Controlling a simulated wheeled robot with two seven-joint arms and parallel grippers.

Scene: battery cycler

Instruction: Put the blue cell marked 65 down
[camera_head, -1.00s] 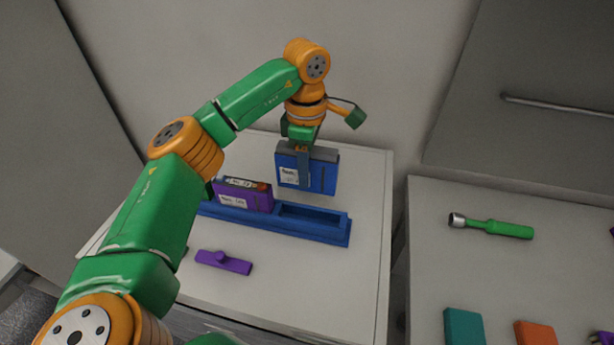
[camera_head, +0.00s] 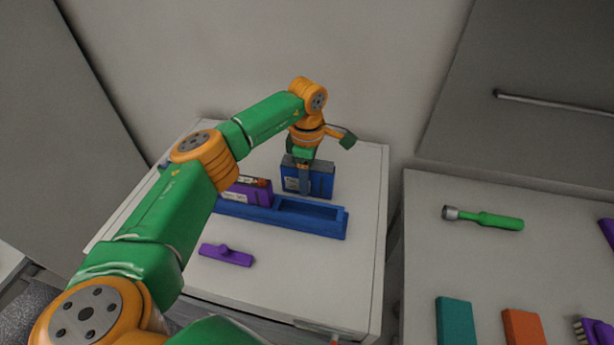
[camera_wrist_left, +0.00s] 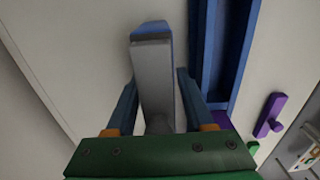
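The blue cell (camera_head: 320,181) stands upright behind the blue rack, apparently on the table top; its bottom edge is partly hidden. It has a white label, too small to read. In the left wrist view its grey top (camera_wrist_left: 155,80) lies between my two fingers. My left gripper (camera_head: 304,186) points down around the cell, with one finger in front of its label side. In the left wrist view the fingers (camera_wrist_left: 158,95) stand either side of the cell with narrow gaps, so it looks open. My right gripper is not in view.
The blue rack (camera_head: 300,224) has an empty slot at its right and a purple cell (camera_head: 256,192) in it. A purple piece (camera_head: 227,256) lies in front. A second table at right holds a green-handled tool (camera_head: 484,218), teal (camera_head: 455,322) and orange (camera_head: 522,327) blocks.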

